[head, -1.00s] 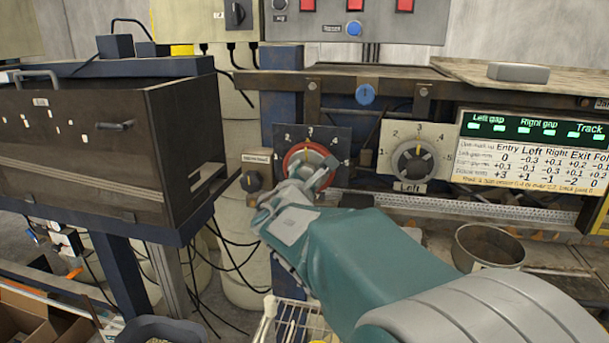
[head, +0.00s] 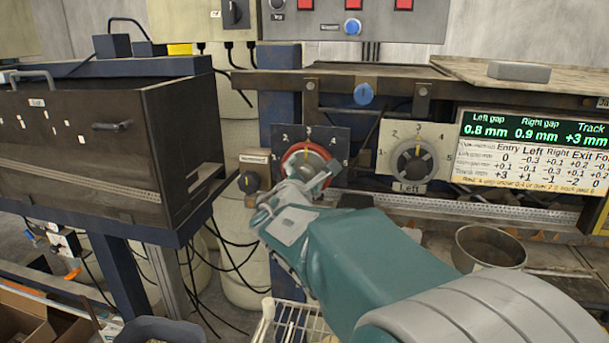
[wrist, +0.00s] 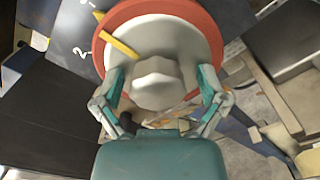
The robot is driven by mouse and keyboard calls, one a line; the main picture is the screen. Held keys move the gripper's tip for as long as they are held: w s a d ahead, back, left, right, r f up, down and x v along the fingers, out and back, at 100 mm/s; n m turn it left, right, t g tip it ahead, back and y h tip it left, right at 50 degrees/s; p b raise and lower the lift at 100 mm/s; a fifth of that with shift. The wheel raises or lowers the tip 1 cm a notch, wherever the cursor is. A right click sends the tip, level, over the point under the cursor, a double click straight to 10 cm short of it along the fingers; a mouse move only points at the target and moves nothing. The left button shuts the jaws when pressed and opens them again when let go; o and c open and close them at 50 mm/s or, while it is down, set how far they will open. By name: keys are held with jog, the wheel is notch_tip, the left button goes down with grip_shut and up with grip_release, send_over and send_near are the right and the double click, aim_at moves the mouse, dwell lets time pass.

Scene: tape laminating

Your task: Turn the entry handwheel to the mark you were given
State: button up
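A red-rimmed handwheel (head: 291,153) with a grey hub sits on a dark numbered plate (head: 340,136); its name label is not visible. In the wrist view the red rim (wrist: 215,35), grey hub (wrist: 158,82) and yellow pointer (wrist: 121,48) fill the top middle. My gripper (head: 308,182) is at the wheel's front. In the wrist view its two fingers (wrist: 162,88) stand apart on either side of the hub, with gaps visible beside the central knob. The gripper hides the wheel's lower part.
A grey wheel (head: 414,161) labelled Left is to the right. The display (head: 535,130) reads left gap 0.8 mm, right gap 0.9 mm, track +3 mm, above a printed table (head: 530,165). A metal pot (head: 489,246) stands lower right.

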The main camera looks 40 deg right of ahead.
jog(key=shift+s+a, duration=0.25)
jog(key=shift+a, duration=0.25)
jog(key=v, duration=1.1)
jog(key=shift+s+f, duration=0.1)
jog(key=shift+s, duration=0.05)
